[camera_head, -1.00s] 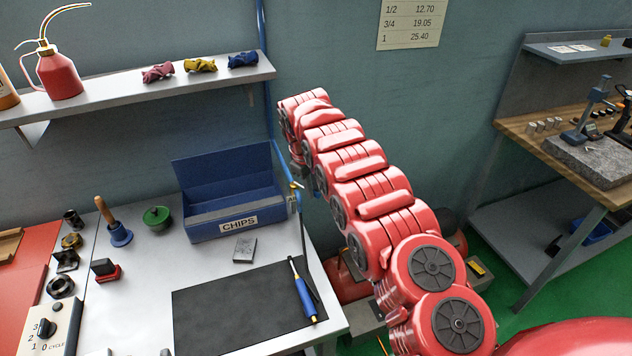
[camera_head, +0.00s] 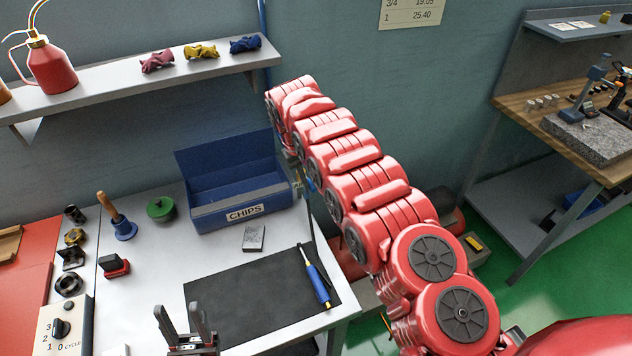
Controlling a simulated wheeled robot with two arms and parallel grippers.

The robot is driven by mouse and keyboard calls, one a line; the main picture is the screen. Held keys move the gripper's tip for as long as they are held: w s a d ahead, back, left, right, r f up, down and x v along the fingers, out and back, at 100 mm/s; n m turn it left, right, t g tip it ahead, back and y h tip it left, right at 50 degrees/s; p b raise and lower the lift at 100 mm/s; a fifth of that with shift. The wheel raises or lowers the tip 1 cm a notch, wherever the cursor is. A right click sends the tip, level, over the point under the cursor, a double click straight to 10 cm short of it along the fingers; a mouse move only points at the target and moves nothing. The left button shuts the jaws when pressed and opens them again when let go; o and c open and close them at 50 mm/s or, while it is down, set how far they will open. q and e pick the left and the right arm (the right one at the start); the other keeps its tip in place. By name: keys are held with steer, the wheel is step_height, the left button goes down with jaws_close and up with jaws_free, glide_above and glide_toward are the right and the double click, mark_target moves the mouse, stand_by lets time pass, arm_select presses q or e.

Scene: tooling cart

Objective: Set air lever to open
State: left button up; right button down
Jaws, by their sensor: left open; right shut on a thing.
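The air lever cannot be made out clearly. The blue air line (camera_head: 262,18) runs down the wall and goes behind my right arm, beside the blue chips bin. Only small bits of fittings show between the bin and the arm. My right arm reaches up and left across the middle of the view. Its gripper is hidden behind the arm links, so what it holds cannot be seen. My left gripper (camera_head: 186,322) is at the bottom, over the front of the white bench. Its dark fingers are apart and empty.
The blue chips bin (camera_head: 240,212) stands at the bench's back right. A black mat (camera_head: 235,305) carries a blue-handled tool (camera_head: 318,283); a small grey block (camera_head: 254,237) lies behind it. Several small tools stand on the left. A shelf (camera_head: 120,88) overhangs the back.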

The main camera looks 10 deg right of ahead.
steer(key=shift+a+f+b, duration=0.1)
steer(key=shift+a+b, duration=0.1)
steer(key=shift+b, duration=0.2)
steer(key=shift+m, duration=0.3)
steer(key=c, duration=0.8)
jaws_free()
steer(key=shift+r, duration=0.2)
